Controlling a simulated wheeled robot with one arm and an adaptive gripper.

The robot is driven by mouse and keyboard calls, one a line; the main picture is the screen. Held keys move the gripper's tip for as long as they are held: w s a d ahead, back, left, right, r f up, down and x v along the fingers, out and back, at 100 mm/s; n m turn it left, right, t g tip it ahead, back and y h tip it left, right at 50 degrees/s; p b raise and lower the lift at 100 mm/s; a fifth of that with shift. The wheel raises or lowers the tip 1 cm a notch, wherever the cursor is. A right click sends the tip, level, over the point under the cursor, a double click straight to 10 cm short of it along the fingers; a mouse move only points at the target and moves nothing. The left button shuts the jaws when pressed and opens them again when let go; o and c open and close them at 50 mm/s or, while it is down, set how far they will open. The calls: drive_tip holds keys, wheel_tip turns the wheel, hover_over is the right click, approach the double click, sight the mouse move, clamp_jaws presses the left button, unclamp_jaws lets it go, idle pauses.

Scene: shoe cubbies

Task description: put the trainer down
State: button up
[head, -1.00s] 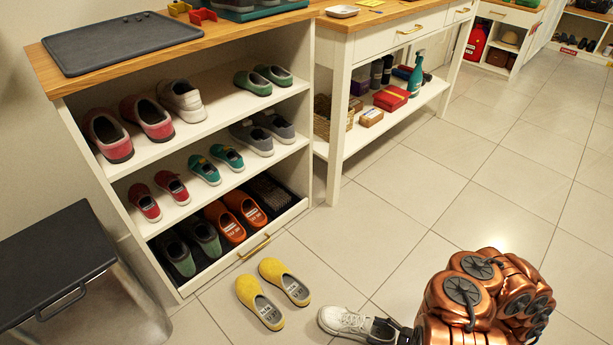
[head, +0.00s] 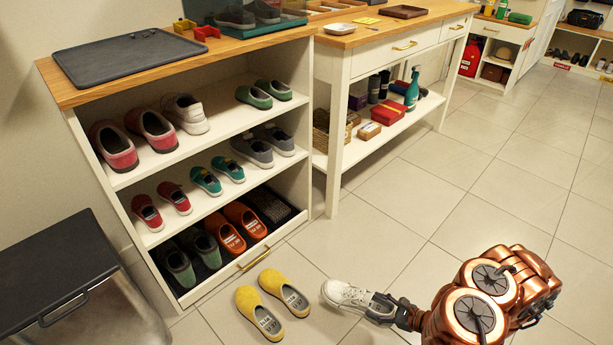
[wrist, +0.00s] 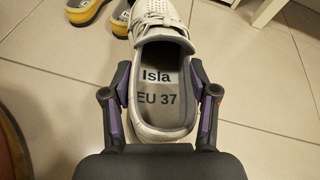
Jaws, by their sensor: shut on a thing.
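The white trainer (head: 347,295) is held by its heel in my gripper (head: 382,308), to the right of the yellow shoes and over the tiled floor. In the wrist view the trainer (wrist: 164,52) points away from me, with "Isla" and "EU 37" on its insole. The fingers of my gripper (wrist: 163,100) press on both sides of the heel. I cannot tell whether the sole touches the floor. A single white shoe (head: 185,113) of similar look stands on the upper shelf, with room to its right.
Yellow shoes (head: 271,303) stand on the floor just left of the trainer. The shoe cubby (head: 308,140) holds several pairs on its shelves. A grey bin (head: 90,300) stands at the left. Floor tiles (head: 400,220) behind the trainer are clear.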

drive_tip(key=w+r+m+t+h, duration=0.2)
drive_tip(key=w+r, duration=1.2)
drive_tip(key=w, duration=0.1)
drive_tip(key=w+a+r+m+t+h, duration=0.1)
drive_tip(key=w+r, duration=0.2)
drive_tip(key=r, duration=0.6)
drive_tip(key=w+a+r+m, duration=0.1)
drive_tip(key=w+a+r, duration=0.15)
drive_tip(key=r, duration=0.55)
drive_tip(key=s+r+m+t+h+p, duration=0.1)
drive_tip(key=s+r+h+p, duration=0.1)
drive_tip(key=r+p, duration=1.7)
drive_tip(key=s+r+m+t+h+p, duration=0.1)
drive_tip(key=r+p, duration=1.8)
drive_tip(key=r, duration=2)
drive_tip(key=shift+s+a+r+m+h, duration=0.25)
drive_tip(key=shift+s+m+h, duration=0.3)
drive_tip(key=shift+s, duration=0.2)
drive_tip(key=shift+f, duration=0.1)
